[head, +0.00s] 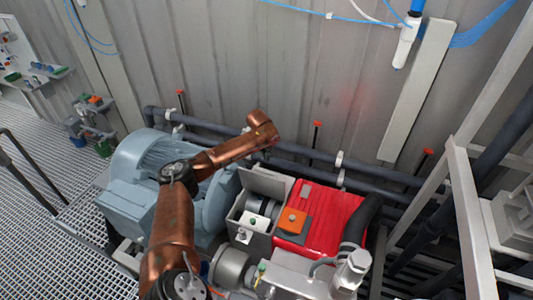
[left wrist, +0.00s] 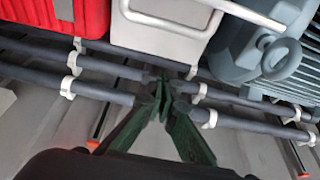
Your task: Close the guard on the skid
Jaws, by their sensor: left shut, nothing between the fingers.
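The guard (head: 268,182) is a light grey metal cover on the skid, between the blue-grey motor (head: 150,165) and the red pump unit (head: 322,218). It stands raised at the back, and the coupling (head: 257,206) shows uncovered in front of it. In the left wrist view the guard (left wrist: 158,38) is a pale panel with a bar handle (left wrist: 160,20). My left gripper (left wrist: 163,88) is shut and empty, its dark green fingertips just beyond the panel's lower edge, over the pipes. In the head view it is mostly hidden behind my copper wrist. My right gripper is not in view.
Dark pipes (head: 390,175) with white clamps run along the corrugated wall behind the skid. A pale frame (head: 470,215) stands at the right. A dark hose (head: 362,218) rises beside the red unit. Open grating (head: 50,185) lies at the left.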

